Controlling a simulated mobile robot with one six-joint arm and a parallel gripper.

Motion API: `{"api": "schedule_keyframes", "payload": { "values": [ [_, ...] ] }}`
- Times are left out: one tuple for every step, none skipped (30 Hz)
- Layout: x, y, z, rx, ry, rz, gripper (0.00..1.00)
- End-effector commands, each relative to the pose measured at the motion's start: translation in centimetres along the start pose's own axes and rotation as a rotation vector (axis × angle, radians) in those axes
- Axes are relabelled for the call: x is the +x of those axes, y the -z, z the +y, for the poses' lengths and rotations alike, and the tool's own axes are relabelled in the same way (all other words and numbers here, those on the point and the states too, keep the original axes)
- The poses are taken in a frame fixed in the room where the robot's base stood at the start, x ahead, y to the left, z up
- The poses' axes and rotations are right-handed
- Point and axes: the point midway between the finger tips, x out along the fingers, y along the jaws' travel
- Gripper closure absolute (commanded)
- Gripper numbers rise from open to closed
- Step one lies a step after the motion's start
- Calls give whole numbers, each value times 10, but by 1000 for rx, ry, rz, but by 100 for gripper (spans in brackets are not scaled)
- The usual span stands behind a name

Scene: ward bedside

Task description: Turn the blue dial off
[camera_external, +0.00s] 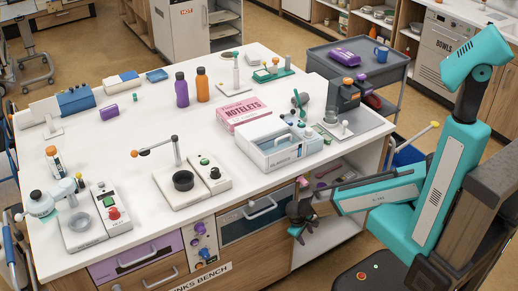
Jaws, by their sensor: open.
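A blue dial (206,254) sits low on the upright control panel (203,241) in the front of the white-topped bench. A purple dial (199,228) is above it on the same panel. The blue dial is small here, and I cannot tell which way it points. My gripper (299,218) is open and empty. It is in front of the bench, to the right of the panel and higher in the picture, well apart from the blue dial.
A purple drawer (138,258) with a handle is left of the panel, and a dark-fronted unit with a bar handle (260,210) is right of it. An open shelf (325,235) is behind my gripper. The benchtop (130,165) holds many items.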

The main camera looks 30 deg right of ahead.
Motion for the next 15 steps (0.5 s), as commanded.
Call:
{"api": "schedule_keyframes", "payload": {
  "values": [
    [3,7,-13,-10,-10,21,56],
    [2,9,-18,-12,-15,31,56],
    [0,13,-26,-17,-22,46,56],
    [-2,16,-31,-20,-27,58,56],
    [-4,18,-37,-23,-32,70,56],
    [-6,22,-44,-27,-39,85,56],
    [-7,24,-50,-31,-44,97,56],
    [-9,26,-56,-33,-49,109,56],
    [-11,30,-64,-37,-55,127,56],
    [-13,32,-71,-40,-60,139,56],
    [-15,34,-77,-42,-65,153,56],
    [-18,37,-86,-46,-71,171,56],
    [-20,39,-92,-48,-76,185,56],
    [-22,41,-99,-50,-80,200,56],
    [-25,44,-107,-54,-86,219,56]
  ]
}}
